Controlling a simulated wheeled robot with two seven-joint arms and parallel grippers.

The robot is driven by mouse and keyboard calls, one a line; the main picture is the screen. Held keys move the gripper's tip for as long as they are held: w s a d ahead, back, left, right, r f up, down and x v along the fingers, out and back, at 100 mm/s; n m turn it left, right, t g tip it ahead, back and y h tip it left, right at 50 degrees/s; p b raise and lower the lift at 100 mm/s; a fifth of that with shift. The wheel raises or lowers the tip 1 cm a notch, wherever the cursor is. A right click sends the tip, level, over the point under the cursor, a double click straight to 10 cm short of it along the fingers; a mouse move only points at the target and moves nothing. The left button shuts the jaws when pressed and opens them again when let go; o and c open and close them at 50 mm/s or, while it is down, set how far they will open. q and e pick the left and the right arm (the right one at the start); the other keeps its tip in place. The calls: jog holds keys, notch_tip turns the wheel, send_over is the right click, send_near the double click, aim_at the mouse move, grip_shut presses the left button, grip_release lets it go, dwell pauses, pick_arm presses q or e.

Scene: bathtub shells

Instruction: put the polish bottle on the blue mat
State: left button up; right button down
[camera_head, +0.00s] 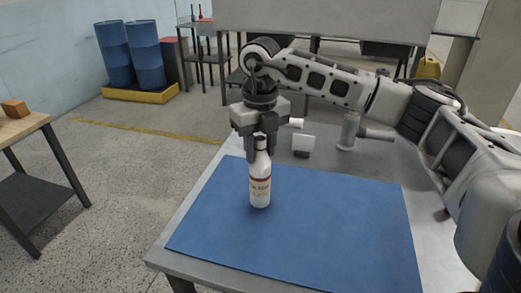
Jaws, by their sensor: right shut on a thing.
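The polish bottle (260,187) is white with a dark red band and printed lettering. It stands upright over the blue mat (330,235), toward the mat's back left part. Its base appears to be on the mat, but I cannot tell whether it touches or hovers just above. My right gripper (262,150) points straight down and is shut on the bottle's neck. The fingers hide part of the bottle's top. My left gripper is not in view.
The grey metal table (205,205) has a white and grey object (303,145) and a grey pipe-like fitting (348,132) behind the mat. A wooden-topped table (20,127) stands at the left. Most of the mat is clear.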

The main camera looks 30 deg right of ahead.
jog(key=shift+f, duration=0.65)
jog(key=c, duration=0.9)
grip_release()
jog(key=shift+f, duration=0.15)
jog(key=shift+r, duration=0.6)
notch_tip(320, 180, up, 11)
jog(key=shift+r+b, duration=0.1)
jog(key=shift+b, duration=0.2)
